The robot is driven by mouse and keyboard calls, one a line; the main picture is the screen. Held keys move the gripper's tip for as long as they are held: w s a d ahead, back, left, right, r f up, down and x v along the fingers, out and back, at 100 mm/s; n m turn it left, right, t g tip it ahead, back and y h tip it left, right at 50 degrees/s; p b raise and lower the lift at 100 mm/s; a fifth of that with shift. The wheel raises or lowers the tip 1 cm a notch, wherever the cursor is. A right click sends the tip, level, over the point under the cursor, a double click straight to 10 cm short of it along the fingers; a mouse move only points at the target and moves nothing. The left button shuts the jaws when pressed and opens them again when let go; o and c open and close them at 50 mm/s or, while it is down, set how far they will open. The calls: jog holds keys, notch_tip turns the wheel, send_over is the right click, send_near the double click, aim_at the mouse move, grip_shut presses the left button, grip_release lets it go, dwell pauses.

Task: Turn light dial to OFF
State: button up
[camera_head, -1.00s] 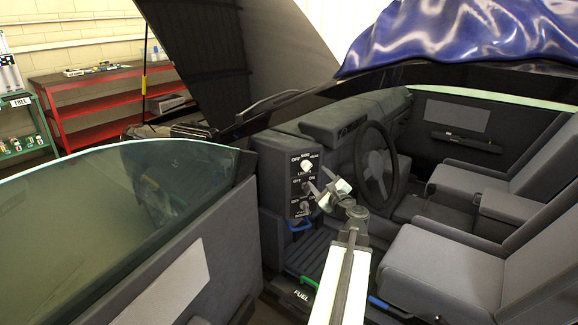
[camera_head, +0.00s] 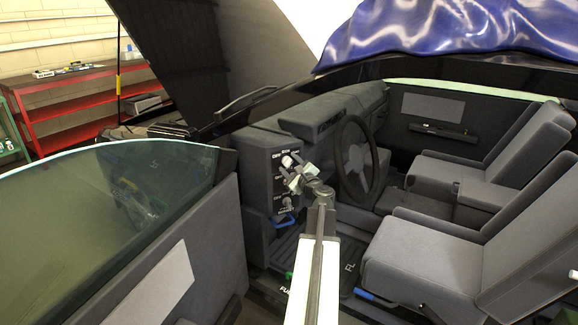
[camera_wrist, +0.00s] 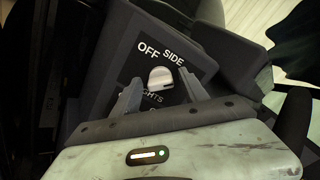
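The light dial (camera_head: 287,161) is a small pale knob at the top of a black panel (camera_head: 283,183) on the dashboard's left end. In the wrist view the dial (camera_wrist: 160,77) sits below the words OFF and SIDE; the word below it is partly hidden. I cannot tell which mark it points to. My gripper (camera_head: 292,178) is open in front of the panel. In the wrist view its fingertips (camera_wrist: 160,80) are apart, one to each side of the dial, with a gap on both sides. I cannot tell how near they are in depth.
A lower knob (camera_head: 287,203) is on the same panel, with a blue handle (camera_head: 284,221) beneath. The steering wheel (camera_head: 356,158) is to the right of my gripper. The open car door (camera_head: 190,250) stands to the left. Grey seats (camera_head: 420,255) are on the right.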

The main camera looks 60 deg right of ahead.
grip_shut()
jog(key=shift+n, duration=0.3)
jog(key=n, duration=0.4)
jog(key=shift+a+f, duration=0.1)
jog(key=n, duration=0.4)
jog(key=shift+f+n, duration=0.1)
jog(key=shift+n, duration=0.3)
jog(key=n, duration=0.4)
jog(key=shift+f+n, duration=0.1)
jog(key=shift+n, duration=0.2)
jog(key=shift+n+b, duration=0.35)
jog(key=shift+n, duration=1.55)
